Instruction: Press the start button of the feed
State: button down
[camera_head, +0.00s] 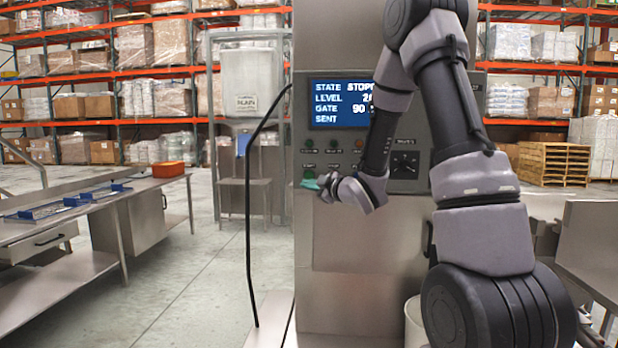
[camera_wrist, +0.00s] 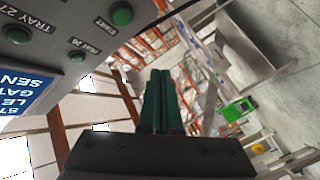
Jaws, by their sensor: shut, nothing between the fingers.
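The feed's control panel is on a tall steel cabinet (camera_head: 340,262). In the wrist view the green start button (camera_wrist: 121,14) is at the top, beside its START label. In the head view a green button (camera_head: 308,174) shows just above my fingertips; its label is too small to read surely. My gripper (camera_head: 311,184) is shut and empty, in front of the panel's lower left. Its green fingers (camera_wrist: 162,76) point past the panel's edge in the wrist view, with the start button off to one side. I cannot tell if they touch the panel.
The screen (camera_head: 340,104) reads STATE STOPP..., with its right part hidden by my arm. Other buttons and a dark selector knob (camera_head: 404,165) are nearby. A black cable (camera_head: 248,210) hangs left of the cabinet. A steel bench (camera_head: 60,228) stands left, with open floor between.

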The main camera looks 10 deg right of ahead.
dwell(0.3)
send_near(305, 176)
jog(key=shift+s+a+x, duration=0.1)
jog(key=shift+a+x, duration=0.05)
jog(key=shift+x, duration=0.7)
jog(key=shift+s+a+x, duration=0.1)
jog(key=shift+a+x, duration=0.1)
jog(key=shift+x, duration=0.7)
jog(key=shift+s+a+x, duration=0.1)
jog(key=shift+a+x, duration=0.05)
jog(key=shift+x, duration=0.7)
jog(key=shift+w+f, duration=0.1)
jog(key=shift+w, duration=0.05)
jog(key=shift+w+d, duration=0.1)
jog(key=shift+w, duration=0.15)
jog(key=shift+w+d, duration=0.15)
jog(key=shift+w, duration=0.25)
dwell(0.5)
dwell(0.4)
jog(key=shift+s+a, duration=0.25)
jog(key=shift+s, duration=0.55)
jog(key=shift+s+a, duration=0.25)
jog(key=shift+s, duration=0.55)
jog(key=shift+s+a, duration=0.3)
jog(key=shift+s, duration=0.5)
jog(key=shift+s+a, duration=0.25)
jog(key=shift+s, duration=0.55)
